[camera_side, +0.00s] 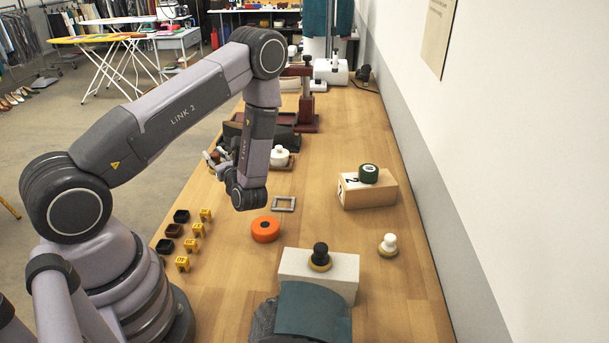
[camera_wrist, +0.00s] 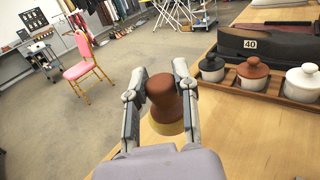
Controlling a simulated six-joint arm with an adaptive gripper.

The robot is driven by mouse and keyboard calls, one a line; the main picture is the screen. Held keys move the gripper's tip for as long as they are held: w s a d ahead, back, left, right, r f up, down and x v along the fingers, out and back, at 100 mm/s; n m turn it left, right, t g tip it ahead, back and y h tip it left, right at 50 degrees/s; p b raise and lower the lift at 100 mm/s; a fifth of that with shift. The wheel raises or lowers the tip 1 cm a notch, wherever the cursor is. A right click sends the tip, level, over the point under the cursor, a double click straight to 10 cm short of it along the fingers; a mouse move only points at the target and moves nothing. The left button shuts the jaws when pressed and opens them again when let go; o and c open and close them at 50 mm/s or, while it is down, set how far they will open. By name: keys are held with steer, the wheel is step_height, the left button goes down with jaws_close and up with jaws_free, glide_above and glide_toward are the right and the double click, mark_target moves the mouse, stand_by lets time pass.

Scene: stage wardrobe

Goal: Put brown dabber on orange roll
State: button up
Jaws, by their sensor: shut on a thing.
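The brown dabber (camera_wrist: 165,100), a brown knob with a pale tan base, is between the two fingers of my gripper (camera_wrist: 158,78) in the wrist view. My gripper is shut on it and holds it over the left edge of the table, tilted in that view. In the side view my gripper (camera_side: 214,158) is small and partly hidden by my wrist, and the dabber is hard to make out. The orange roll (camera_side: 265,231) lies flat on the table, nearer the side camera and to the right of my gripper. Its top looks bare. The roll is not in the wrist view.
A wooden tray (camera_wrist: 265,97) holds black, brown and white lidded pots. A metal square frame (camera_side: 284,204) lies behind the roll. Yellow number markers (camera_side: 190,245) and dark small trays stand left of it. A white block (camera_side: 340,272) with a black-knobbed dabber (camera_side: 320,257) stands in front.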

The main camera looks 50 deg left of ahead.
steer(key=w+d+f+m+t+h, duration=0.1)
steer(key=d+m+t, duration=0.1)
steer(key=d, duration=0.3)
steer(key=w+d+f+m+t+h, duration=0.1)
steer(key=d+f+m+t+h, duration=0.1)
steer(key=d+t, duration=0.3)
steer(key=w+d+f+m+t+h, duration=0.1)
steer(key=d+f+m+t+h, duration=0.1)
steer(key=d, duration=0.3)
steer(key=shift+w+d+f+m+t, duration=0.1)
steer(key=shift+m+t, duration=0.35)
steer(key=shift+w+d+m+t, duration=0.1)
steer(key=shift+m+t, duration=0.35)
glide_above(265, 224)
steer(key=shift+f, duration=2.15)
steer(key=shift+f, duration=0.15)
steer(key=o, duration=0.9)
steer(key=shift+o, duration=0.2)
